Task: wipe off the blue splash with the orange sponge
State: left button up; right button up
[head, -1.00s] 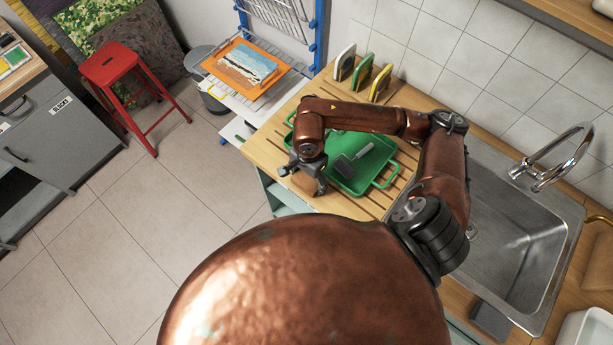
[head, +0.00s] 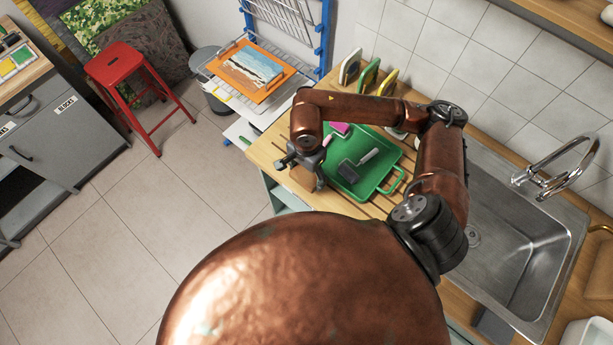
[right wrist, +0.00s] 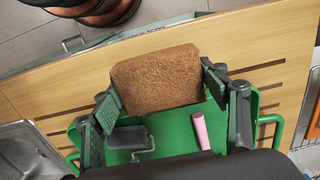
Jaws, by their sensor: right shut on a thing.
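My right gripper (right wrist: 160,88) is shut on the orange-brown sponge (right wrist: 157,76), with a finger on either side of it. In the head view the gripper (head: 309,164) holds the sponge (head: 303,178) at the front-left edge of the wooden counter, beside the green tray. I cannot tell whether the sponge touches the wood. The blue splash cannot be made out in either view. My left gripper is not in view.
The green tray (head: 386,165) holds a grey roller (head: 348,171) and a pink object (head: 341,127). White, green and yellow upright items (head: 368,75) stand by the wall. A sink (head: 520,240) lies right, and a red stool (head: 120,62) stands on the floor at left.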

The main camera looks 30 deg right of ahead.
jog(key=shift+w+r+p, duration=0.2)
jog(key=shift+r+p, duration=0.1)
jog(key=shift+r, duration=0.95)
jog(key=shift+s+r+p, duration=0.1)
jog(key=shift+r+p, duration=0.35)
jog(key=shift+r, duration=0.45)
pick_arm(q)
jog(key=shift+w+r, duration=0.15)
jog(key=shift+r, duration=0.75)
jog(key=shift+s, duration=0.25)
